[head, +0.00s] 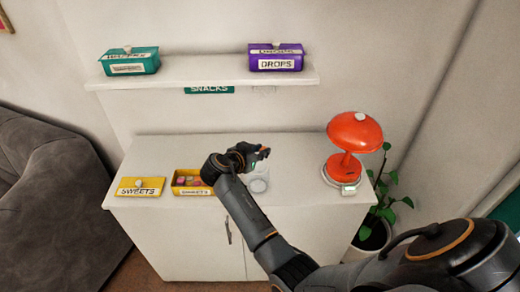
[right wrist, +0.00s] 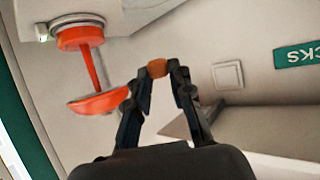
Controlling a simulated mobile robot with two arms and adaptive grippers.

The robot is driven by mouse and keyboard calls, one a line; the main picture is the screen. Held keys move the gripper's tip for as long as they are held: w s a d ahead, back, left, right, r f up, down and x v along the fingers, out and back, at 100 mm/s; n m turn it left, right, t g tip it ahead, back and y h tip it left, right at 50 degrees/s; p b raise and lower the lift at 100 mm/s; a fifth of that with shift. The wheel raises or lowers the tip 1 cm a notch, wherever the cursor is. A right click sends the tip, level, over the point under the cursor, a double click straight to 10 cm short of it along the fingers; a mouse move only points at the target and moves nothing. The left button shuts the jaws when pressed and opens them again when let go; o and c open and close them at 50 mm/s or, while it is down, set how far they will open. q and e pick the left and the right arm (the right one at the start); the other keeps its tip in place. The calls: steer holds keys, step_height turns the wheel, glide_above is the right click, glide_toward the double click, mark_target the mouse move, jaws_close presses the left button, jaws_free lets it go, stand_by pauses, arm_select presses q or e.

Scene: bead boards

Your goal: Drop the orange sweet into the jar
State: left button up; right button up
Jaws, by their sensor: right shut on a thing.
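My right gripper (head: 262,153) is over the cabinet top, and it also shows in the right wrist view (right wrist: 158,72). Its fingertips are shut on the orange sweet (right wrist: 157,68), a small block. In the head view I cannot make out the sweet at the fingertips. The clear glass jar (head: 259,184) stands on the cabinet, just below the gripper in the picture and partly hidden by my arm. The sweet is outside the jar. My left gripper is not in view.
A yellow sweets box (head: 178,190) with several sweets stands open left of the jar, its lid (head: 139,187) farther left. An orange-red lamp (head: 355,133) stands at right. Above, a shelf (head: 205,72) holds a teal box (head: 130,62) and a purple box (head: 276,59).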

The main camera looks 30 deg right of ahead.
steer(key=o, duration=0.8)
step_height(320, 180, up, 10)
steer(key=shift+r, duration=0.1)
stand_by(0.3)
